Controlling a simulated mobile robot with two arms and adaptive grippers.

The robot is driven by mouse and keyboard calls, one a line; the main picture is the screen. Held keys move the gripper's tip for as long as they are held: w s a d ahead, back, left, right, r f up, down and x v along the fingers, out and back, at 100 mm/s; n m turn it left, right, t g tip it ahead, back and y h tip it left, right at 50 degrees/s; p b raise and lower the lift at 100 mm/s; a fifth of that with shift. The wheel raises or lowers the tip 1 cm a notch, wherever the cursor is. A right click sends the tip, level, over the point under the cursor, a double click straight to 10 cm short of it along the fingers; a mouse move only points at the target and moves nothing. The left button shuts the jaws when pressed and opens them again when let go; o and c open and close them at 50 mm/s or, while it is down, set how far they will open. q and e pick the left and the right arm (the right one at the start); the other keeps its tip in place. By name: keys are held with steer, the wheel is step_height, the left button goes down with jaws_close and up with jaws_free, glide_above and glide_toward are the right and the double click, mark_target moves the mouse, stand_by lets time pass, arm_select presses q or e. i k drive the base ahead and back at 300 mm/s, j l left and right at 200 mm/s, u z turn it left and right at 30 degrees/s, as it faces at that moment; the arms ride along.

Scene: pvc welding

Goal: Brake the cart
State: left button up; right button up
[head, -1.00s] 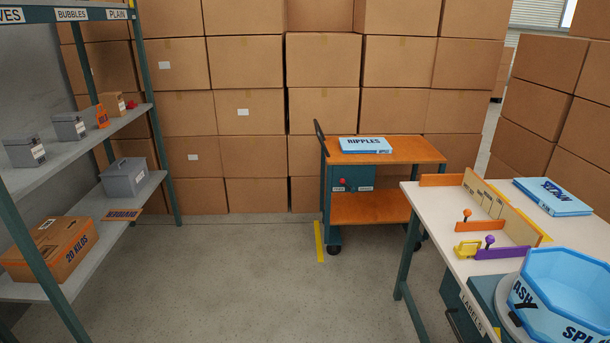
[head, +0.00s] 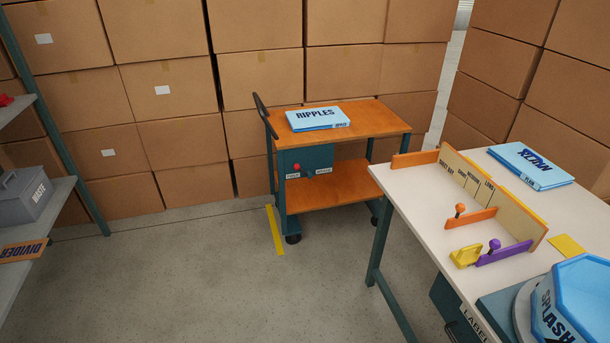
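The cart (head: 353,116) stands on the floor in the middle of the head view, in front of the stacked boxes. It has orange shelves, teal legs, dark casters and a dark upright handle (head: 264,116) on its left end. A teal panel (head: 306,160) under its top carries a red knob (head: 295,168) and two small labels too small to read. A blue packet marked RIPPLES (head: 318,118) lies on the top shelf. Neither of my grippers is in view.
A yellow floor strip (head: 275,230) lies beside the cart's left casters. A white table (head: 420,196) with fixtures, a blue packet (head: 531,165) and a blue tub (head: 573,306) stands at right. A shelf (head: 50,215) stands at left. The floor between is clear.

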mark_target(296, 166)
steer(key=i+j+z, duration=0.3)
steer(key=i+j, duration=0.35)
steer(key=i+j+z, duration=0.35)
steer(key=i+j, duration=0.3)
steer(key=j, duration=0.1)
